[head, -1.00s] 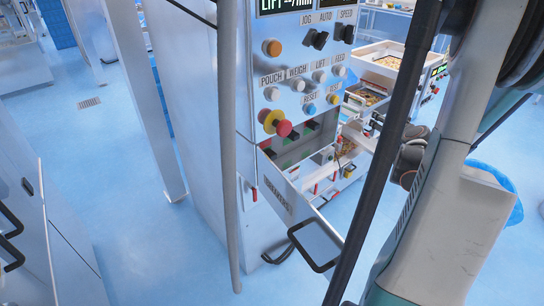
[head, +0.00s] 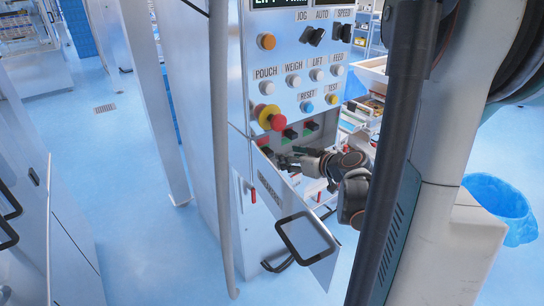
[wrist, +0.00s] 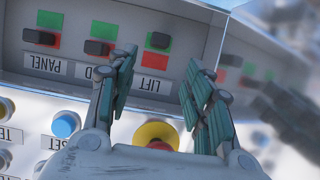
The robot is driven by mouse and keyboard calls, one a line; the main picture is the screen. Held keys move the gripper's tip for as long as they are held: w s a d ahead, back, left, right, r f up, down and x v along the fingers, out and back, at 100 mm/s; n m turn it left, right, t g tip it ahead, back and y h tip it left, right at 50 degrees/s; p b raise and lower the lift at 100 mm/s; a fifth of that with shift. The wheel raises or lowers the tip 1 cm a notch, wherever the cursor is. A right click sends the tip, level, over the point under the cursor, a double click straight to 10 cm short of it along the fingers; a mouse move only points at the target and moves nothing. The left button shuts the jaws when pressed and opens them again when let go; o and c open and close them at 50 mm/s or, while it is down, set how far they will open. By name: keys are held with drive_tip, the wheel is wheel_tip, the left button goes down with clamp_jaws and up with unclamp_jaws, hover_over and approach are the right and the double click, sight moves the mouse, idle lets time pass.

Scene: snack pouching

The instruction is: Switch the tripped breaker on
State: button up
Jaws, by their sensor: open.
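In the wrist view, which looks inverted, a recess holds a row of breakers with black toggles on green and red patches. The LIFT breaker (wrist: 160,40) has its toggle over the green patch, with the red patch clear. The PANEL breaker (wrist: 40,37) and the middle breaker (wrist: 97,47), its label partly hidden, have toggles lying against their red patches. My gripper (wrist: 161,59) is open and empty, its fingers on either side of the LIFT breaker's column. I cannot tell whether it touches. In the head view my gripper (head: 285,161) is just below the breaker row.
The red emergency button (head: 277,121) on its yellow base sits just above the breakers. Other buttons, such as the blue RESET (head: 307,107), are close. An open flap (head: 308,245) hangs in front of the cabinet. A grey pipe (head: 220,170) runs down the cabinet.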

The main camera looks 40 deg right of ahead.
sight(270, 153)
drive_tip(key=b+x, duration=0.2)
drive_tip(key=x, duration=0.9)
drive_tip(key=shift+w+f, duration=0.1)
